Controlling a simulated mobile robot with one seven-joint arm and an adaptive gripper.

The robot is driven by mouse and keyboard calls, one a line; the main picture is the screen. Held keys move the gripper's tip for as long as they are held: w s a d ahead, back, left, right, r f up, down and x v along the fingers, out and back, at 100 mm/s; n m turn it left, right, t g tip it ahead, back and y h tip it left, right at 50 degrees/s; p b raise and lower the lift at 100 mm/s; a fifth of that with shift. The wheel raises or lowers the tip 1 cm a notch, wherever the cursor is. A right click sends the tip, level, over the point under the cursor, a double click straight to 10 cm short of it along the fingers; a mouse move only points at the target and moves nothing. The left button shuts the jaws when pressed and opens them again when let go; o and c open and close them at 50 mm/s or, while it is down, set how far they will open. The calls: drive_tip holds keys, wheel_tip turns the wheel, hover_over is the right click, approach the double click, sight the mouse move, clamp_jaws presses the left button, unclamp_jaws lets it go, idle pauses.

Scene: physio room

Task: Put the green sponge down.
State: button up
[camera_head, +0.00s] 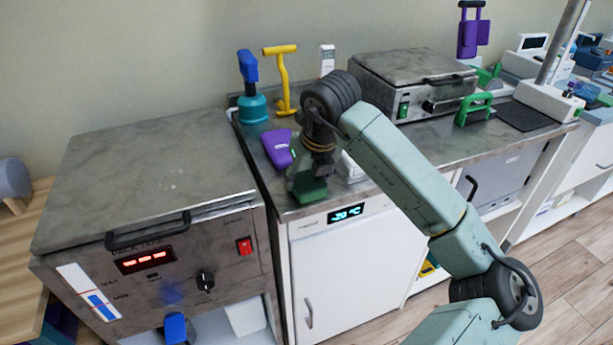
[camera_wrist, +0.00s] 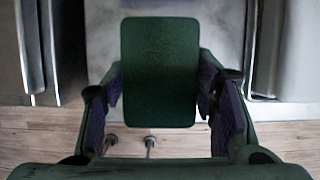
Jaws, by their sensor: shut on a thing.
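The green sponge (camera_wrist: 160,70) is a dark green rounded block, held between the two finger pads in the wrist view. My gripper (camera_wrist: 160,88) is shut on its sides. In the head view, my gripper (camera_head: 307,178) points down near the front edge of the metal counter (camera_head: 345,192), with the sponge (camera_head: 309,193) at its lower end. The wrist view shows wooden floor below part of the sponge. I cannot tell whether the sponge touches the counter.
A purple object (camera_head: 277,149) lies left of my gripper, and a white item (camera_head: 352,168) lies close to its right. A teal-based blue-handled tool (camera_head: 252,105) and a yellow tool (camera_head: 283,80) stand behind. A metal heating unit (camera_head: 150,185) is at left.

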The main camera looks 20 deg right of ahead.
drive_tip(key=shift+f+b, duration=0.35)
drive_tip(key=shift+b, duration=0.05)
drive_tip(key=o, duration=1)
drive_tip(key=shift+f, duration=0.1)
drive_tip(key=shift+r, duration=0.2)
drive_tip(key=shift+r+p, duration=0.6)
drive_tip(key=shift+p, duration=0.2)
drive_tip(key=b+v, duration=0.3)
drive_tip(key=v, duration=0.8)
drive_tip(key=shift+s+r, duration=0.15)
drive_tip(key=shift+r, duration=0.1)
